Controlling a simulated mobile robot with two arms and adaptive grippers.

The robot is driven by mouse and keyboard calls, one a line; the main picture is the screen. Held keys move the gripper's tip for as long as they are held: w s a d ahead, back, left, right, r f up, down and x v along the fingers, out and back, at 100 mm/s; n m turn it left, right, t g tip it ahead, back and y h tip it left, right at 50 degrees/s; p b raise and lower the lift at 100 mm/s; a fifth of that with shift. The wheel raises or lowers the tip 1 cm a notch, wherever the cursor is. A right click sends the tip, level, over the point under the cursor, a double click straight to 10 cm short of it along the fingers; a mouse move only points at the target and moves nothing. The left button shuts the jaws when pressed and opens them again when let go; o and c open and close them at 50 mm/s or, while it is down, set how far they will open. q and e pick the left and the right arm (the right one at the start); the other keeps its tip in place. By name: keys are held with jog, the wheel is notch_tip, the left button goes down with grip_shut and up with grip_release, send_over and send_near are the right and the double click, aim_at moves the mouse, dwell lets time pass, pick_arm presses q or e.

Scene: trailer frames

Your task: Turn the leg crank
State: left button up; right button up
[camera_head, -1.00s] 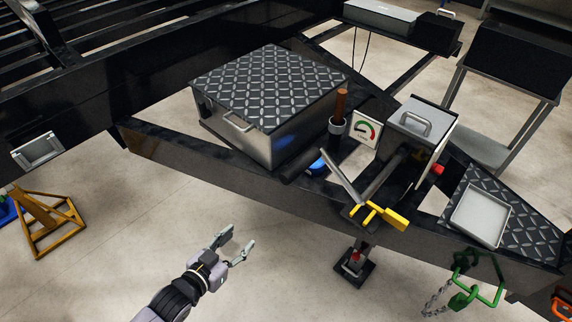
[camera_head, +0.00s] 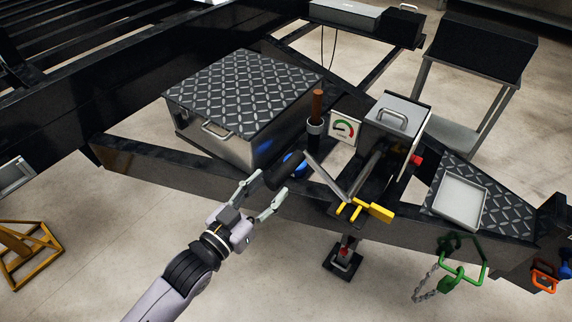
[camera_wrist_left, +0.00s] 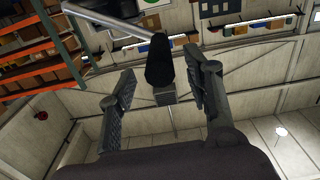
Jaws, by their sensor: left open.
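The leg crank has a black grip (camera_head: 286,170) on a grey metal crank arm (camera_head: 327,178), in front of the silver tread-plate box. The arm runs down to the leg mount beside a yellow handle (camera_head: 378,211). The leg's foot (camera_head: 342,257) shows below the frame. My left gripper (camera_head: 270,184) is open, its fingertips close to the grip's near end. In the left wrist view the grip (camera_wrist_left: 159,62) appears between the spread fingers, the crank arm running off to the upper left. I cannot tell whether either finger touches it. My right gripper is not in view.
The tread-plate box (camera_head: 245,100) stands behind the crank. A gauge (camera_head: 344,129) and a silver winch box (camera_head: 395,125) are to its right. The black trailer beam (camera_head: 190,172) runs beneath. A green padlock (camera_head: 451,281) with chain hangs at right. The floor in front is clear.

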aim_at(286, 170)
pick_arm(q)
jog(key=p+x, duration=0.1)
jog(key=x, duration=0.6)
jog(key=shift+w+d, duration=0.1)
jog(key=shift+d, duration=0.05)
jog(key=shift+c, duration=0.3)
grip_shut()
dwell(0.4)
